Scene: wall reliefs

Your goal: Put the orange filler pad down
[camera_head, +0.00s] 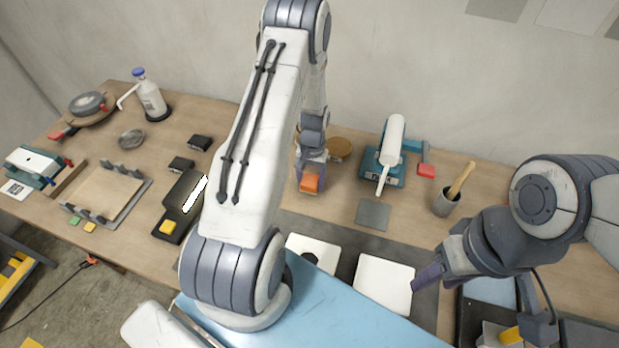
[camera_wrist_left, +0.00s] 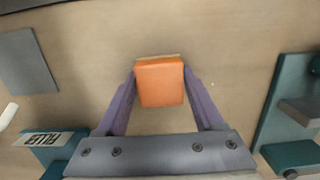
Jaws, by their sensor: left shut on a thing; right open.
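The orange filler pad (camera_head: 310,183) is between the purple fingers of my left gripper (camera_head: 311,178), over the wooden bench behind my left arm. In the left wrist view, the orange pad (camera_wrist_left: 160,84) is gripped from both sides, with a thin tan edge along its top. Bench surface shows around it; whether the pad touches the bench I cannot tell. My right gripper (camera_head: 428,281) is open and empty at the lower right, near the white panels.
A teal stand (camera_head: 395,178), labelled FILLER in the left wrist view (camera_wrist_left: 42,138), stands right of the pad, with a grey plate (camera_head: 373,214) in front. Another teal fixture (camera_wrist_left: 290,110) is opposite. A cup (camera_head: 446,204) stands further right. Bare bench lies around the pad.

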